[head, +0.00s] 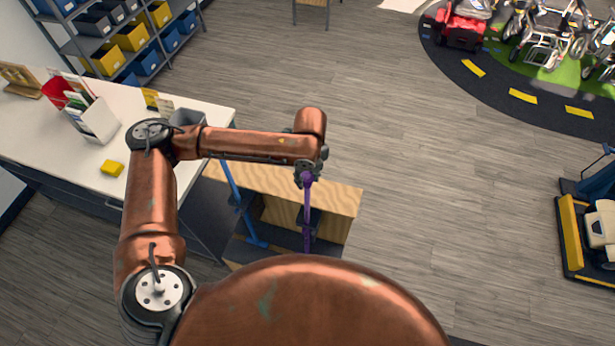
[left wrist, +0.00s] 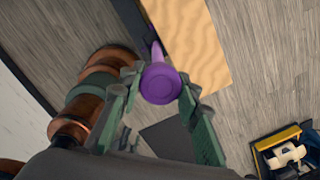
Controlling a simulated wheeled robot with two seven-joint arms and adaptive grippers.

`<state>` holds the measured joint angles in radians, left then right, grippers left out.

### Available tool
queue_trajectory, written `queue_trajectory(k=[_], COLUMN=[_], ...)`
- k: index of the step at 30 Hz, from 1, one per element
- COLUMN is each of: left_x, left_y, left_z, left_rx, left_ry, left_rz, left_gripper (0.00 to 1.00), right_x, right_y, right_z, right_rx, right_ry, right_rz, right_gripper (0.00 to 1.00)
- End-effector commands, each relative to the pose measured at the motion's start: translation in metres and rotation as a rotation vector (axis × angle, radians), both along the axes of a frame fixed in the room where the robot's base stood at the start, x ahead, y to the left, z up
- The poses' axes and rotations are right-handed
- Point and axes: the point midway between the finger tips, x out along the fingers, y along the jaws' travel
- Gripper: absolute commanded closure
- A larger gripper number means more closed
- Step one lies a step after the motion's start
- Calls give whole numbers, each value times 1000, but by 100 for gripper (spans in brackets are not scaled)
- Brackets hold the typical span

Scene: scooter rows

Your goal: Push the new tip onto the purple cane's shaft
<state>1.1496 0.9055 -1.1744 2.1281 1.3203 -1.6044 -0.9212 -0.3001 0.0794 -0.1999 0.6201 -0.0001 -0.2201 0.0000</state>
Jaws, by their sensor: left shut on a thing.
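My left gripper (head: 307,172) is above the wooden stand, shut on a purple round piece that looks like the new tip; its flared disc (left wrist: 160,84) faces the camera between the fingers in the left wrist view. The purple cane's shaft (head: 307,212) stands roughly upright below the gripper, in line with it, in a dark holder on the stand. It shows partly behind the disc in the left wrist view (left wrist: 157,50). The joint between tip and shaft is hidden, so I cannot tell how far they overlap. My right gripper is not in view.
The wooden stand (head: 335,199) also holds a blue cane (head: 232,183) left of the purple one. A yellow-edged platform (head: 572,240) is at right. Open floor lies between.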

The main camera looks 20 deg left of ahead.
Motion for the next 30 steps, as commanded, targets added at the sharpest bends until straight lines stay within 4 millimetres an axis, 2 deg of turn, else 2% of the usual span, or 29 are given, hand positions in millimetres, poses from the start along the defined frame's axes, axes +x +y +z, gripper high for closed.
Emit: queue_trajectory(k=[26, 27, 30], left_x=[0, 0, 0], left_y=[0, 0, 0], left_z=[-7, -7, -7], left_rx=[-1, -1, -1], left_ry=[1, 1, 1], left_rz=[0, 0, 0], left_gripper=[92, 67, 60], right_x=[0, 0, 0], right_y=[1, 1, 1], right_z=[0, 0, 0], right_rx=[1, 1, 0], right_ry=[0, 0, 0], right_rz=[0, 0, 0], right_gripper=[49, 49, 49])
